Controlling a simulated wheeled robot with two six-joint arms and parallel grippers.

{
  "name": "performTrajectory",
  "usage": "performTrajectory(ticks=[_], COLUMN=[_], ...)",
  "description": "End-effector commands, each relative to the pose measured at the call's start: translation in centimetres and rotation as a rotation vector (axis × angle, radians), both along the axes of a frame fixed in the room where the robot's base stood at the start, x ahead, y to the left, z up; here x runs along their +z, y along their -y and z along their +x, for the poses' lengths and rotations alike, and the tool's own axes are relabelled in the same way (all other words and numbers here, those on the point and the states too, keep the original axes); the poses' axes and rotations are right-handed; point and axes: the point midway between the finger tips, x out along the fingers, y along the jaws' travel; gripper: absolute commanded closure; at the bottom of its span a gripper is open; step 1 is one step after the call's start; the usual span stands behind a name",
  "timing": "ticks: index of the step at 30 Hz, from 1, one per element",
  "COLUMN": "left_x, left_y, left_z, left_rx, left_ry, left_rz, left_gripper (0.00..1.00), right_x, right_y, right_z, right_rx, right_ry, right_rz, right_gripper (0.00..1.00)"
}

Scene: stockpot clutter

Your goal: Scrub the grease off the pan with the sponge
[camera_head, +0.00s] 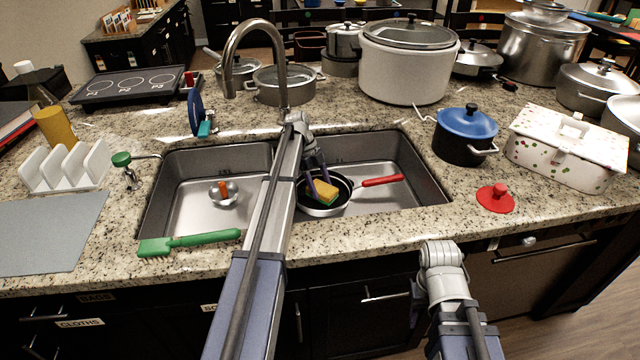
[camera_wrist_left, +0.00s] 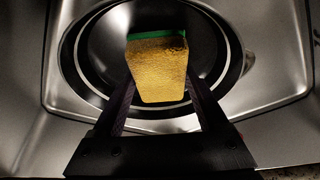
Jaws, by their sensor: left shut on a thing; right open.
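The pan (camera_head: 340,191) sits in the right sink basin, its red handle (camera_head: 383,180) pointing right. Its dark interior also shows in the left wrist view (camera_wrist_left: 105,62); I cannot make out grease on it. My left gripper (camera_head: 321,181) is shut on the yellow sponge (camera_head: 325,194) with a green layer. In the left wrist view the sponge (camera_wrist_left: 158,72) is between the fingers, over the inside of the pan. I cannot tell whether it touches the bottom. My right arm's wrist shows at the lower right, in front of the counter; its fingers are hidden.
The left basin (camera_head: 185,205) holds a small metal bowl (camera_head: 224,196) with an orange thing in it. A green brush (camera_head: 190,242) lies on the front counter edge. The faucet (camera_head: 232,60) rises behind the sink. A blue-lidded pot (camera_head: 464,148) and red lid (camera_head: 495,199) stand right.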

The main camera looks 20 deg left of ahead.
Motion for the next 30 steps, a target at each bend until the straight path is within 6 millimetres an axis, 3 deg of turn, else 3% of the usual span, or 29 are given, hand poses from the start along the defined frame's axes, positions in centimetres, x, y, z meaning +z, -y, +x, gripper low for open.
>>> performTrajectory(ticks=[6, 18, 30], left_x=[0.1, 0.3, 3.8], left_y=[1.1, 1.2, 1.2], left_z=[-1.7, -1.8, -1.8], left_rx=[0.0, 0.0, 0.0], left_ry=[0.0, 0.0, 0.0], left_rz=[0.0, 0.0, -0.001], left_gripper=[0.68, 0.68, 0.68], right_x=[0.1, 0.3, 3.8], right_y=[0.0, 0.0, 0.0], right_z=[0.0, 0.0, 0.0], right_rx=[0.0, 0.0, 0.0], right_ry=[0.0, 0.0, 0.0], right_rz=[0.0, 0.0, 0.0], right_gripper=[0.5, 0.5, 0.5])
